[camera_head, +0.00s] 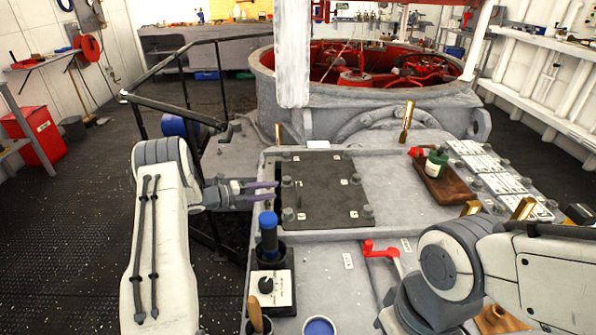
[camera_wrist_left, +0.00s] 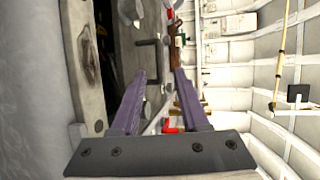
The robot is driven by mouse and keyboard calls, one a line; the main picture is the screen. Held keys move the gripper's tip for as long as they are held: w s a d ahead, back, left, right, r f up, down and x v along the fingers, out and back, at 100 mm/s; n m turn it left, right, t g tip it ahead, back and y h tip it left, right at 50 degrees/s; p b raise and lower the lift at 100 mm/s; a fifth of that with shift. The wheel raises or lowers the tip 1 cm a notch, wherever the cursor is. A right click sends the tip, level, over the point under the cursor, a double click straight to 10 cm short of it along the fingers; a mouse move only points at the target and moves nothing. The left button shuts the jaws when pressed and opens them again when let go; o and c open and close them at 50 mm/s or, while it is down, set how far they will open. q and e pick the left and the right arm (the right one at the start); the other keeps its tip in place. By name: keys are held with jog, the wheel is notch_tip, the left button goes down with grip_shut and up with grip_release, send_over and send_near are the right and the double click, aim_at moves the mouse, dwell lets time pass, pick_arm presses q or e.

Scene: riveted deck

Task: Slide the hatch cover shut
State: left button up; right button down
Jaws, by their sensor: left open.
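The hatch cover looks to be the dark flat plate (camera_head: 325,195) on the pale grey deck block, with round grey knobs near its corners. A knob stands just beyond the fingertips.
A blue-topped handle (camera_head: 268,232) rises in front of the plate. A white post (camera_head: 291,55) stands behind it, before a large round hatchway (camera_head: 370,95).

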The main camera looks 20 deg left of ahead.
aim_at(298, 188)
pick_arm(q)
jog(key=shift+s+d+f+p, duration=0.1)
jog(key=shift+s+f+p, duration=0.1)
jog(key=shift+p, duration=0.35)
jog(key=shift+d+f+h, duration=0.15)
jog(key=shift+h, duration=0.15)
jog(key=p+x, duration=0.1)
jog(key=x, duration=0.9)
jog(key=shift+w+f, duration=0.15)
pick_arm(e)
notch_tip(298, 188, up, 4)
jog(key=shift+f, duration=0.25)
pick_arm(q)
grip_shut()
